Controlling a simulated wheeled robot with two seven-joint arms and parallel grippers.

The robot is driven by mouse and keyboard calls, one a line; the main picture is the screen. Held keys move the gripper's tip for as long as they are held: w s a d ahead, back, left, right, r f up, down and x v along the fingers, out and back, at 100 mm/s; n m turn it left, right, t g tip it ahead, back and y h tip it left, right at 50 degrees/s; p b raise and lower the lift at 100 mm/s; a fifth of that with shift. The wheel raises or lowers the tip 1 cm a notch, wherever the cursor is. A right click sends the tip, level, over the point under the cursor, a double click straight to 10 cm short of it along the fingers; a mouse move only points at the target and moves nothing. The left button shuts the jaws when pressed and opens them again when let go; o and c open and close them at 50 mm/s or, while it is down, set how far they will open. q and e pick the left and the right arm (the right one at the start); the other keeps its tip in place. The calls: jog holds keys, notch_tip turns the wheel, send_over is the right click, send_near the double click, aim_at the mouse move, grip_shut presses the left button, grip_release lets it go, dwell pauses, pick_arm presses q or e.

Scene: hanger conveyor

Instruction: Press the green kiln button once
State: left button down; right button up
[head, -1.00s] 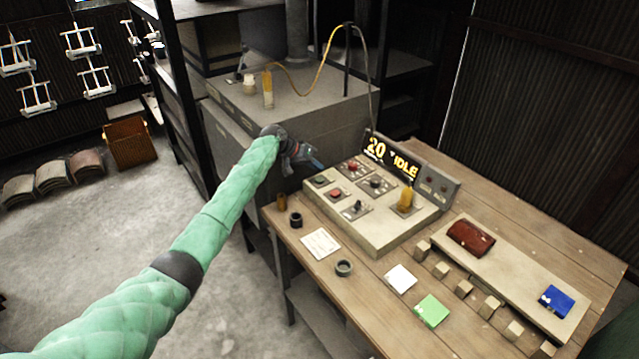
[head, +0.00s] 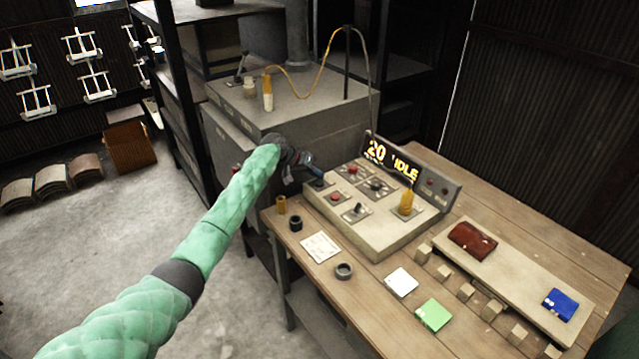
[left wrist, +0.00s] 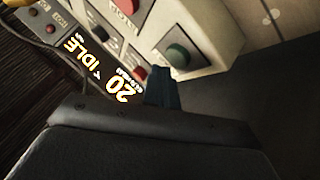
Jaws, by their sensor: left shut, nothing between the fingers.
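The display (head: 390,158) reads 20 and IDLE. My right gripper is not in view.
Red buttons (head: 335,197) and dark knobs (head: 376,185) stand close by on the panel. An orange-yellow piece (head: 406,202) stands upright on the box. The kiln-like grey block (head: 300,105) rises behind my gripper. Dark rings, cards and small blocks lie on the wooden table (head: 375,310).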

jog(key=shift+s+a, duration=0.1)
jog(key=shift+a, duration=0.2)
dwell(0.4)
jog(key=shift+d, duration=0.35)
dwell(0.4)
pick_arm(q)
jog(key=shift+f, duration=0.2)
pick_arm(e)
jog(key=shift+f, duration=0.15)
pick_arm(q)
jog(key=shift+f+b, duration=0.2)
jog(key=shift+b, duration=0.15)
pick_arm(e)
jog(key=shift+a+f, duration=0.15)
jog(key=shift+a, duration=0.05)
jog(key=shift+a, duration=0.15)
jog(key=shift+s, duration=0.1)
pick_arm(q)
jog(key=shift+f, duration=0.2)
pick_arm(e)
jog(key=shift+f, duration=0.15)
